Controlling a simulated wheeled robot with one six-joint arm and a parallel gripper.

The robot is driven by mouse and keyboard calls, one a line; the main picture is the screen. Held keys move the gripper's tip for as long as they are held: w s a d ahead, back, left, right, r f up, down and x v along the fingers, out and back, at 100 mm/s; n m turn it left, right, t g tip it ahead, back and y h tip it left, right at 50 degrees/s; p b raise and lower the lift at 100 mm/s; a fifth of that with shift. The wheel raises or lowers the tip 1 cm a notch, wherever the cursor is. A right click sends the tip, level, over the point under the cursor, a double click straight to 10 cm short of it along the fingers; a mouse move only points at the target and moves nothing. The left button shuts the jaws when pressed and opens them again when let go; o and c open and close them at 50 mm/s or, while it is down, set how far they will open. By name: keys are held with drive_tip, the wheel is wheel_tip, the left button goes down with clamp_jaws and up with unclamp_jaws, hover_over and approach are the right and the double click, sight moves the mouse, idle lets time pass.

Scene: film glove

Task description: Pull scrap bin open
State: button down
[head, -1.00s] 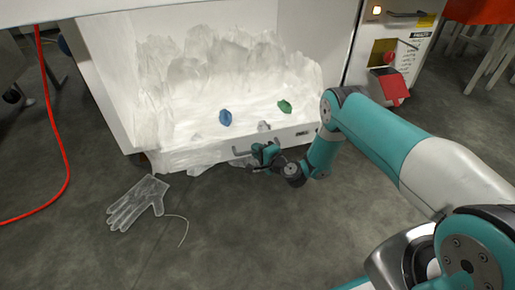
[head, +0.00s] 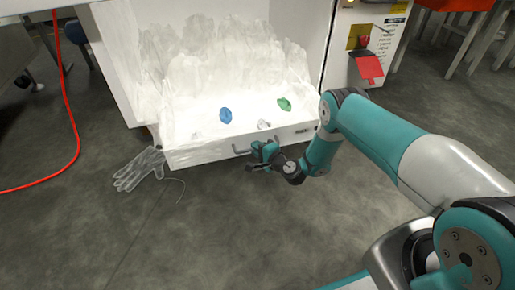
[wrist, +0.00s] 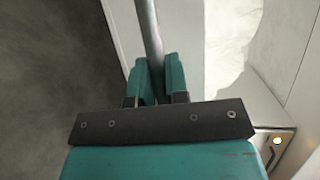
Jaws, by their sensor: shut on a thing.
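The scrap bin (head: 205,156) is a white drawer low in a white cabinet, standing out from it and filled with clear crumpled film. A grey bar handle (head: 237,150) is on its front. My gripper (head: 256,154) is at this handle. In the wrist view, the teal fingers of my gripper (wrist: 156,82) are shut on either side of the round grey bar (wrist: 150,35). The middle of the handle is partly hidden by my fingers.
A blue scrap (head: 226,115) and a green scrap (head: 285,104) lie on the film. A clear glove (head: 140,170) lies on the floor beside the bin's left front corner. A red cable (head: 70,110) runs at the left. The floor in front is clear.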

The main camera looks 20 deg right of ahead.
drive_tip(key=c, duration=1.1)
unclamp_jaws()
drive_tip(key=shift+p+v, duration=8.7)
drive_tip(key=shift+p, duration=1)
